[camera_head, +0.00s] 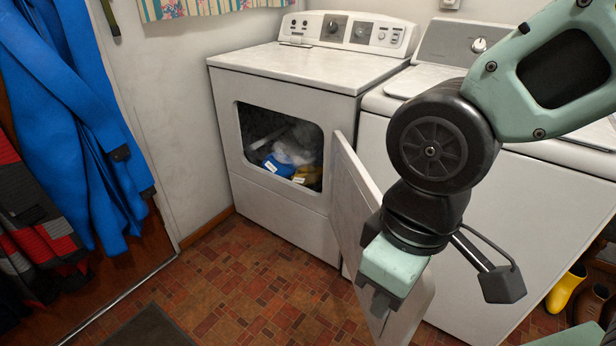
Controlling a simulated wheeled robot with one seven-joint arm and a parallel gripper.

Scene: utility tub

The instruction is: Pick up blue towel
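A blue cloth (279,166), which looks like the blue towel, lies inside the dryer (270,212). It lies low in the drum, with white cloth (296,150) behind it and a yellow-brown cloth (308,174) to its right. A small pale tag shows on it. The dryer door (352,190) stands open, swung out to the right. My gripper (378,300) hangs outside the dryer, in front of the open door and to the right of the opening, well apart from the towel. Its fingers point down and are small and partly hidden, so their opening is unclear.
A white washer (475,210) stands right of the dryer, behind my arm. Blue clothing (62,110) and red-grey clothing (30,215) hang at the left. Yellow boots (566,290) stand at far right. The tiled floor (250,290) before the dryer is clear; a dark mat (152,328) lies front left.

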